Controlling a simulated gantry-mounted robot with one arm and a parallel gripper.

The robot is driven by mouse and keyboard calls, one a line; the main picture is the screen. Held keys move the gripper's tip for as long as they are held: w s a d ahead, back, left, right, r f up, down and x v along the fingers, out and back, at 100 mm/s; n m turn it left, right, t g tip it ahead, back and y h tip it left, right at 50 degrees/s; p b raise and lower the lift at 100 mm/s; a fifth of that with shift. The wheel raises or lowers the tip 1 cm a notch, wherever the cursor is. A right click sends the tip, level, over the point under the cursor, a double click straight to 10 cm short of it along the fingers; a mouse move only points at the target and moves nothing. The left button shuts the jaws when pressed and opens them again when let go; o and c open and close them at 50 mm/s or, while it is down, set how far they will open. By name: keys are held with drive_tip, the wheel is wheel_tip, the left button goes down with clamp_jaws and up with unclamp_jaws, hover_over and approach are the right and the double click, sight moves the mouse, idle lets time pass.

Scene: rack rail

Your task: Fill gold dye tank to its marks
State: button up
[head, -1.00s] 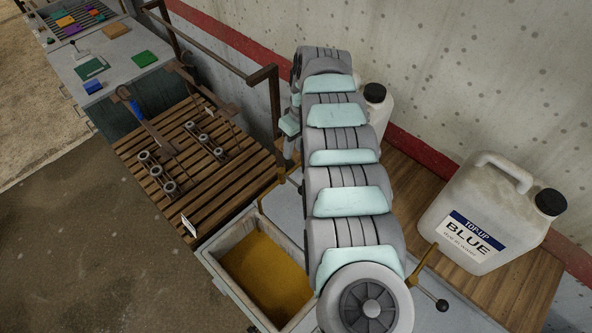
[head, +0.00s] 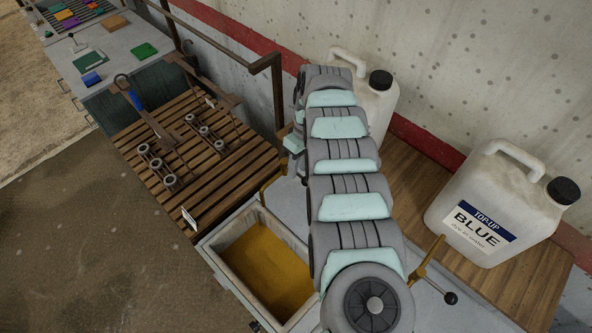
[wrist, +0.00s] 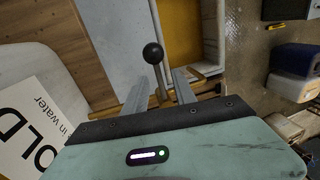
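The gold dye tank (head: 216,262) is an open pale box with gold liquid inside, low in the middle of the head view; my arm hides its right part. The wrist view also shows the gold liquid (wrist: 183,30). A white jug with a label ending in "OLD" (wrist: 30,120) stands at the left of the wrist view. A lever with a black ball knob (wrist: 153,53) shows just past my gripper's fingertips. My gripper (wrist: 160,78) is open, its two fingers apart; contact with the lever cannot be told. Fill marks cannot be made out.
A white jug labelled BLUE (head: 495,200) stands on the wooden shelf (head: 418,172) at right, with another ball-ended lever (head: 450,298) before it. Another white jug (head: 378,105) is partly behind my arm. A slatted rack (head: 195,165) with metal parts lies left, below a rail (head: 277,100).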

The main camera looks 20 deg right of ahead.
drive_tip(key=shift+f, duration=0.15)
drive_tip(key=shift+c, duration=0.5)
clamp_jaws()
idle(0.9)
